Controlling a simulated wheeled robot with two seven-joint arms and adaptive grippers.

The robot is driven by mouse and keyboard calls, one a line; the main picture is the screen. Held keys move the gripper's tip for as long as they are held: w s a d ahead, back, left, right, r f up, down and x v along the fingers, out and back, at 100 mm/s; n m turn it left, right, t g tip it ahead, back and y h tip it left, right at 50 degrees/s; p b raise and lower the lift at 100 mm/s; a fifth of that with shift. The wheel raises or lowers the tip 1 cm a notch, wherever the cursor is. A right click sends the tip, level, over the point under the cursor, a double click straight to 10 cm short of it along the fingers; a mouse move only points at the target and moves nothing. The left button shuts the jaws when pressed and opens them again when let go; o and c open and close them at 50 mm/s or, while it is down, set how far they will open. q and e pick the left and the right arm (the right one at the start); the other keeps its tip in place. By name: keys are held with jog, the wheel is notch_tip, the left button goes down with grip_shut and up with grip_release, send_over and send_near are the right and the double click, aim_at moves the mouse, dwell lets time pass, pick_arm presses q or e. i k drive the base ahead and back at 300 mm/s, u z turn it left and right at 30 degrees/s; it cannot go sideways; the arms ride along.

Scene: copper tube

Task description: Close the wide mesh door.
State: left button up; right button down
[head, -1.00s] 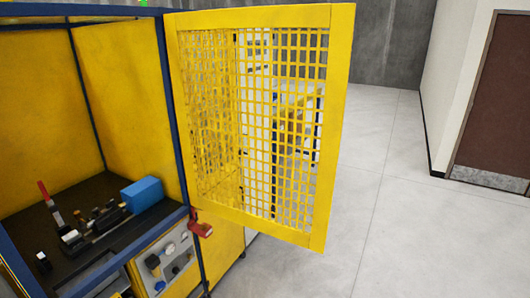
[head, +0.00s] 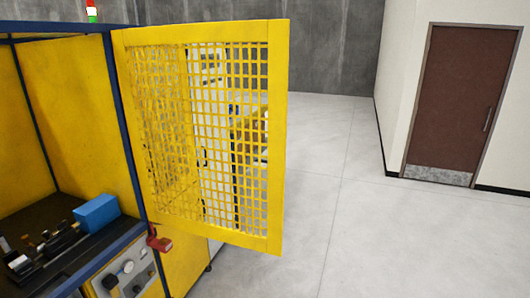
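The wide mesh door (head: 276,130) has a yellow frame and a yellow grid. It stands open, swung out to the right from the dark blue corner post (head: 123,120) of the yellow machine cabinet. Its free edge is at the right, over the floor. The cabinet opening to the left of the post is uncovered. Neither of my grippers shows in the head view.
Inside the cabinet are a blue block (head: 97,213) and dark fixtures. A red part (head: 160,242) and a control panel (head: 125,278) with gauges sit below the door. The grey floor (head: 390,240) to the right is clear, up to a brown door (head: 455,100).

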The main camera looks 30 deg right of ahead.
aim_at(276, 32)
jog(key=z, duration=1.7)
jog(key=i, duration=3.8)
jog(key=u, duration=3.65)
